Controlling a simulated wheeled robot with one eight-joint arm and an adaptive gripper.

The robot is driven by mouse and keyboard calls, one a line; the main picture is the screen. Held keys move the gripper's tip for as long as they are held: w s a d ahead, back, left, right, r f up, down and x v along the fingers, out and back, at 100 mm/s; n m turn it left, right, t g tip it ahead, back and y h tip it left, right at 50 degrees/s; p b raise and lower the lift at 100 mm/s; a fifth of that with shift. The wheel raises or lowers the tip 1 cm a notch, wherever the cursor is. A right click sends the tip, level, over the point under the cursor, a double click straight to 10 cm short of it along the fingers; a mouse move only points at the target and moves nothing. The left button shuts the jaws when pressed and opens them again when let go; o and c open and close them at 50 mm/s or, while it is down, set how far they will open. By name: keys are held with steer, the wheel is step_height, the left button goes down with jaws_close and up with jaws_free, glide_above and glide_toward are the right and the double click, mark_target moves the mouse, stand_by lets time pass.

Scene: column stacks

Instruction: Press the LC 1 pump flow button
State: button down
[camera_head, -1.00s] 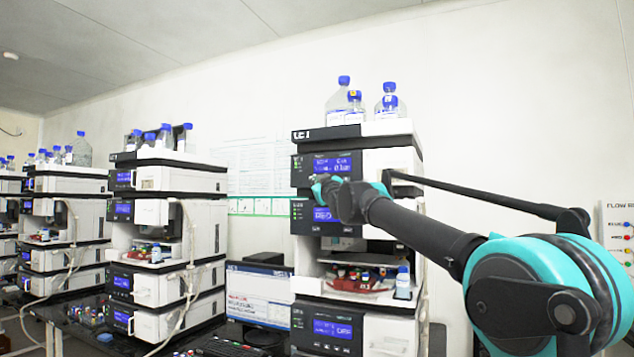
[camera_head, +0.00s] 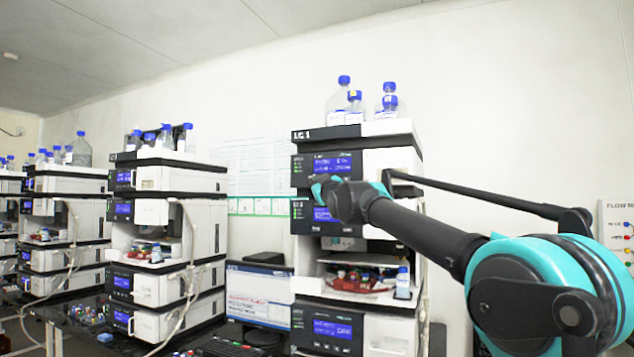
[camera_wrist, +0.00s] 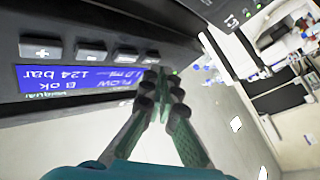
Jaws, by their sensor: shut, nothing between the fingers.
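The LC 1 stack (camera_head: 318,134) stands right of centre in the head view, with its name on the top module. Its pump module has a blue screen (camera_head: 333,165); my forearm and wrist cover part of the front below it. In the wrist view the picture is upside down: the pump screen (camera_wrist: 75,77) reads FLOW, OK and 124 bar, beside a row of dark buttons (camera_wrist: 90,52). My gripper (camera_wrist: 163,76) is shut and empty, its fingertips at the right end of that row, close to the last button (camera_wrist: 150,58). I cannot tell whether they touch it.
Bottles with blue caps (camera_head: 388,100) stand on top of the stack. Another stack (camera_head: 165,210) is to the left, with a monitor (camera_head: 258,295) between. A flow notice (camera_head: 617,235) hangs on the right wall.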

steer(key=shift+s+a, duration=0.1)
steer(key=shift+s, duration=0.3)
steer(key=shift+s+a, duration=0.3)
steer(key=shift+s, duration=0.5)
steer(key=shift+s+a, duration=0.25)
steer(key=shift+s, duration=0.5)
steer(key=shift+s+a, duration=0.3)
steer(key=shift+s, duration=0.5)
steer(key=s+d+f+m+g+h, duration=0.15)
steer(key=d+f, duration=0.35)
steer(key=f, duration=0.8)
steer(key=s+d+f+m+g+h, duration=0.1)
steer(key=s+d+f+g+h, duration=0.3)
steer(key=f, duration=0.8)
steer(key=w+d+f+m+g, duration=0.15)
steer(key=d+f, duration=0.45)
steer(key=f, duration=0.7)
steer(key=s+d+f+m+g+h, duration=0.1)
steer(key=s+d+f, duration=0.3)
steer(key=s+f, duration=0.6)
steer(key=s+d+f+m+g+h, duration=0.1)
steer(key=s+d+f+m+g, duration=0.2)
steer(key=s+f, duration=0.8)
steer(key=s+d+f+m+g+h, duration=0.1)
steer(key=s+d+f+m+g, duration=0.1)
steer(key=s+d+f+g, duration=0.2)
steer(key=s+d+f, duration=0.3)
steer(key=s+f, duration=0.4)
steer(key=f, duration=0.1)
